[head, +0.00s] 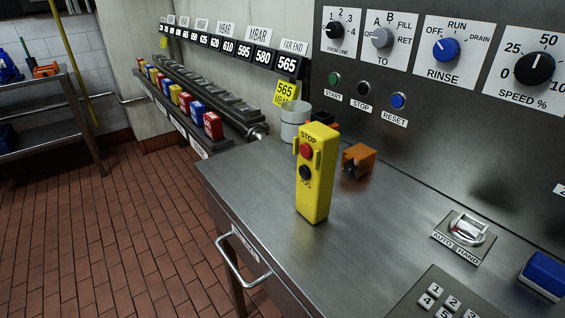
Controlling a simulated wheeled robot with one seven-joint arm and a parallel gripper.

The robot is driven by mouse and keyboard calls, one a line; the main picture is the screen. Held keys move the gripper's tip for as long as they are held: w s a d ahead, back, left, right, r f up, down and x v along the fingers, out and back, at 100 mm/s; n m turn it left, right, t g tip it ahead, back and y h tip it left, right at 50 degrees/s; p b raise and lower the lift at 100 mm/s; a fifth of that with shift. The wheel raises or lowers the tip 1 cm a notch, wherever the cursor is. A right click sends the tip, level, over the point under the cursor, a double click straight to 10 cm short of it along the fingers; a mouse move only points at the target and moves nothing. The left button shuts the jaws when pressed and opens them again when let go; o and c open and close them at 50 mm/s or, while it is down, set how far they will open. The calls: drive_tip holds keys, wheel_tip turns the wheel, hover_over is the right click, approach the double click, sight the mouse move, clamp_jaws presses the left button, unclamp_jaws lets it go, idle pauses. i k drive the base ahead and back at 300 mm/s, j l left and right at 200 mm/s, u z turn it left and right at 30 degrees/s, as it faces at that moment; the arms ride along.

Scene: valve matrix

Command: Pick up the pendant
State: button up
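The pendant (315,182) is a tall yellow control box with a red STOP button at its top and a black button below it. It stands upright on the steel bench top (262,222), near the bench's left end. Its front face is turned toward me. My gripper is not in view.
An orange and black item (358,160) lies just right of the pendant, with a pale grey cup (294,122) behind. An AUTO/HAND switch (466,230), keypad (438,296) and blue block (543,272) sit farther right. A knob panel (440,75) rises behind. The bench's middle is clear.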

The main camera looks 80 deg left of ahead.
sight(313, 194)
drive_tip(key=u, duration=1.7)
